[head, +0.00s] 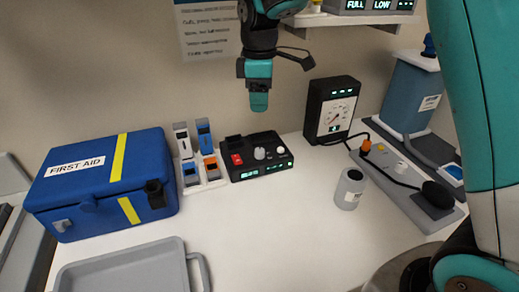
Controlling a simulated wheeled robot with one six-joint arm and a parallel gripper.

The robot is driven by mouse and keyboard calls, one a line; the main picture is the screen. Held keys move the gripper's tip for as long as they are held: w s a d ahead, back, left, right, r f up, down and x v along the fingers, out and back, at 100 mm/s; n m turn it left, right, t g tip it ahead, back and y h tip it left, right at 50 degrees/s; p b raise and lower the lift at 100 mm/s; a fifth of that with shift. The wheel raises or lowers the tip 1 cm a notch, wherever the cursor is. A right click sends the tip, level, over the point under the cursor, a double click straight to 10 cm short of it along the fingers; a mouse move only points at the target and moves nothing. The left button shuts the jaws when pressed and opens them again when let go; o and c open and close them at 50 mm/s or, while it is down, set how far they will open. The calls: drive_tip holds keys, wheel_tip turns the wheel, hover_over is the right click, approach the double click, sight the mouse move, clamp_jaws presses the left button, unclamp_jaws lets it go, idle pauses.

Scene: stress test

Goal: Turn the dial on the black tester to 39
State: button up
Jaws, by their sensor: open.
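A black box (261,163) with a red switch, pale round knobs (260,153) and small lit displays stands on the white table near the wall. A taller black unit (318,104) with a white dial face (334,117) and red needle stands to its right. Which of the two is the tester is not clear, and the numbers are too small to read. My gripper (259,102) is open and points down, above and behind the black box in the picture, apart from it. Its fingers overlap from this side, so the gap between them is hidden.
A blue first aid case (90,190) and grey tray (120,268) are at left. White holders with blue and orange items (211,166) stand left of the black box. A grey jar (349,189) and cabled grey panel (400,180) are at right. The front middle is clear.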

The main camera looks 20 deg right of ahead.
sight(260, 150)
wheel_tip(260, 150, down, 15)
drive_tip(key=shift+f+p, duration=0.1)
drive_tip(key=shift+p, duration=0.35)
drive_tip(key=c, duration=0.9)
